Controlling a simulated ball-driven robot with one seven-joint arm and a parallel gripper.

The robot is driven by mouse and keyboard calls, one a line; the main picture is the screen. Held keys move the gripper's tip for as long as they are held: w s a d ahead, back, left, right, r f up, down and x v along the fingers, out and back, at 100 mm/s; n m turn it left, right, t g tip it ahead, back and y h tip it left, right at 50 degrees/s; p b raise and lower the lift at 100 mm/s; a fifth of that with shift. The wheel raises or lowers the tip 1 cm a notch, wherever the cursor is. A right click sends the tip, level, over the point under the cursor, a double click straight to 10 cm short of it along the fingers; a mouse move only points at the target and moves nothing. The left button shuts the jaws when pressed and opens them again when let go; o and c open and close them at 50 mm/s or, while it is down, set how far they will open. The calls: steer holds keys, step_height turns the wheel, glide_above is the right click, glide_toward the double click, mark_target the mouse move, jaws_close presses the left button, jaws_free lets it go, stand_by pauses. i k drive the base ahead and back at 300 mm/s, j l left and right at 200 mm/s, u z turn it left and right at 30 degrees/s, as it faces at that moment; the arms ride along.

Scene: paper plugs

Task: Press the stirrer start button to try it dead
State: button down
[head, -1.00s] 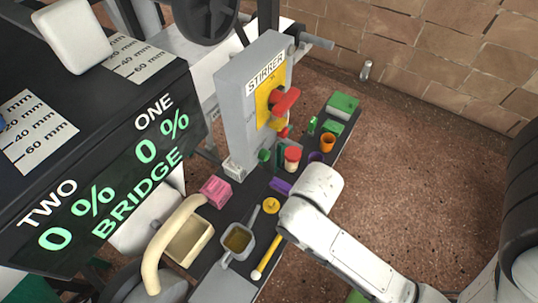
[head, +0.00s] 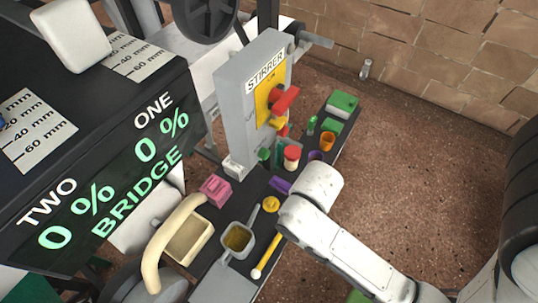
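The grey stirrer box (head: 237,112) stands upright at the back of the dark bench, labelled STIRRER. A red rotary handle (head: 286,100) on a yellow plate (head: 263,108) sits on its front. Small red and orange parts (head: 283,130) show just below the handle; I cannot tell what they are. A small green round piece (head: 264,155) shows near the foot of the box; I cannot tell whether it is the start button. My white arm reaches in from the lower right and its end is over the bench's right edge, apart from the box. My gripper's fingers are hidden.
On the bench are a red-topped pot (head: 292,156), an orange cup (head: 327,141), a green box (head: 342,103), a pink block (head: 215,190), a grey pan (head: 238,237) and a yellow stick (head: 267,256). A dark display panel (head: 110,185) fills the left.

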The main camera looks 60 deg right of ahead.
mark_target(264, 153)
steer(key=j+z, duration=0.15)
steer(key=j, duration=0.25)
steer(key=k+j+z, duration=0.2)
steer(key=j, duration=0.15)
steer(key=k+j+z, duration=0.15)
steer(key=j, duration=0.2)
steer(key=j+z, duration=0.15)
steer(key=j, duration=0.25)
steer(key=k, duration=0.05)
